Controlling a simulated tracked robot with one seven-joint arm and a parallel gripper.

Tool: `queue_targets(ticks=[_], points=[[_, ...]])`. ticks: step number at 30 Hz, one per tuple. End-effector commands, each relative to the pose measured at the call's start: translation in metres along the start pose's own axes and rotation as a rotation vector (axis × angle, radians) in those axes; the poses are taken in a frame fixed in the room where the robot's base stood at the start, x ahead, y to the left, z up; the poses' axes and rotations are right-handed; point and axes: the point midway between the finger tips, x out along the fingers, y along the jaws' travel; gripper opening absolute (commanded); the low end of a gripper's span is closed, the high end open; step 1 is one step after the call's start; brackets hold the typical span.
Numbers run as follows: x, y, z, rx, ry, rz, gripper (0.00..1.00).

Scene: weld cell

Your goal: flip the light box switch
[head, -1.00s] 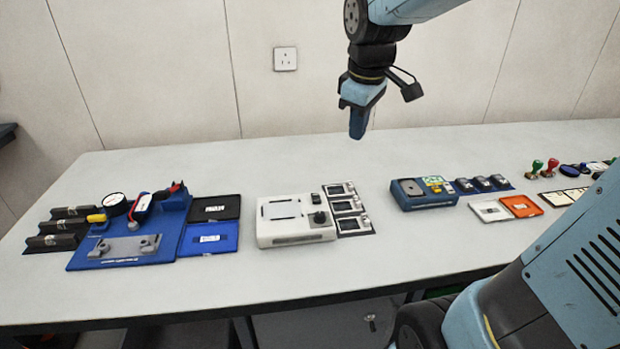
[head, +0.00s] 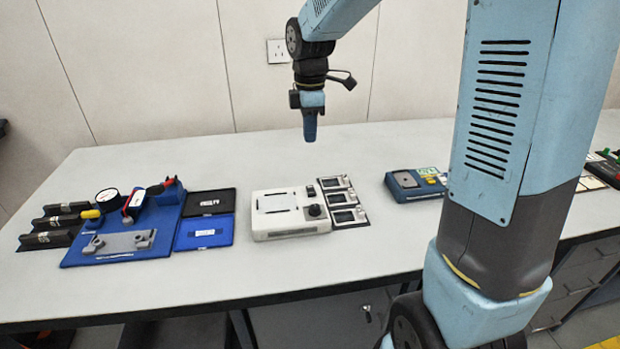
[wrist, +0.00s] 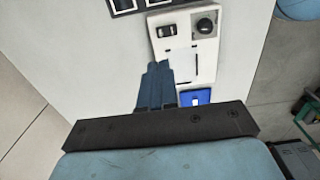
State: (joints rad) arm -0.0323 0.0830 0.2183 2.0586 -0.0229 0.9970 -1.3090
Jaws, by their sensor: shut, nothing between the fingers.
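The light box (head: 290,233) is a white box with a flat pale panel on top, standing near the middle of the table. Its small dark switch (head: 311,191) is at the back right of its top, behind a black round knob (head: 314,211). My gripper (head: 310,141) is shut and empty, pointing down in the air above and behind the box. In the wrist view my shut fingers (wrist: 158,66) overlap the near part of the box (wrist: 186,42). The switch (wrist: 166,31) shows beyond the fingertips, beside the knob (wrist: 205,25). Nothing touches the switch.
Several small framed modules (head: 345,203) stand close to the right of the box. A black tray (head: 211,202) and a blue tray (head: 204,232) lie to its left, beside a blue fixture board (head: 120,250). A blue device (head: 405,190) is further right. The table front is clear.

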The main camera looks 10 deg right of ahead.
Motion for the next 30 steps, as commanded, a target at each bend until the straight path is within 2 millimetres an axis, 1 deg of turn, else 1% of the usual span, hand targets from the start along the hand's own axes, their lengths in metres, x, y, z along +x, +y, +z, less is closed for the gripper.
queue_targets(ticks=[14,30], points=[[0.001,-0.001,0.000,0.001,0.000,0.000,0.00],[-0.004,-0.015,0.000,0.002,0.000,0.000,0.00]])
